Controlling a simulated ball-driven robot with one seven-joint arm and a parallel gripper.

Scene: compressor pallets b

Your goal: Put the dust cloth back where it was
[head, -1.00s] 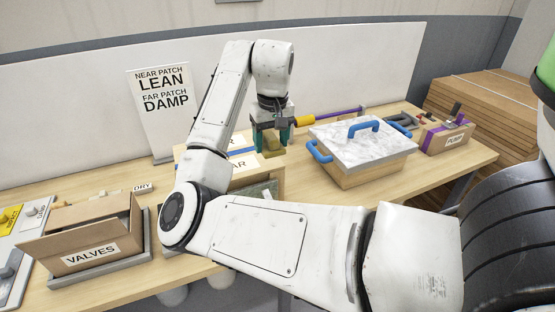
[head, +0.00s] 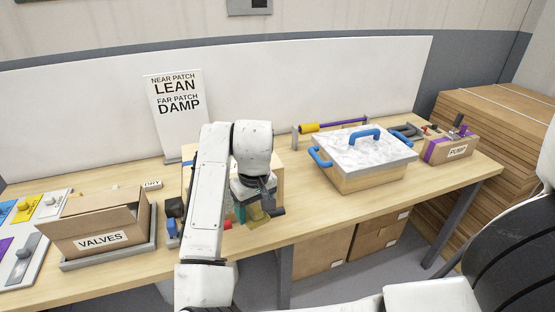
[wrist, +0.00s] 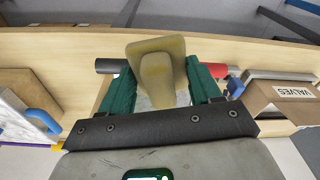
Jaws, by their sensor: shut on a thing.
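The dust cloth, an olive-yellow folded piece (wrist: 158,62), is between my gripper's green fingers (wrist: 160,92) in the wrist view. Its wide square end points away from the palm. In the head view the cloth (head: 257,213) shows small below my gripper (head: 254,203), near the bench's front edge. A bar-like thing with a black end (wrist: 108,66) and a red end (wrist: 216,70) shows on either side of the cloth. I cannot tell whether the cloth touches it. My arm hides much of this spot and the wooden box (head: 275,165) behind it.
A VALVES carton (head: 98,232) stands in a grey tray at left, beside a panel with switches (head: 42,222). The bench (head: 330,213) is clear between my gripper and the lidded box.

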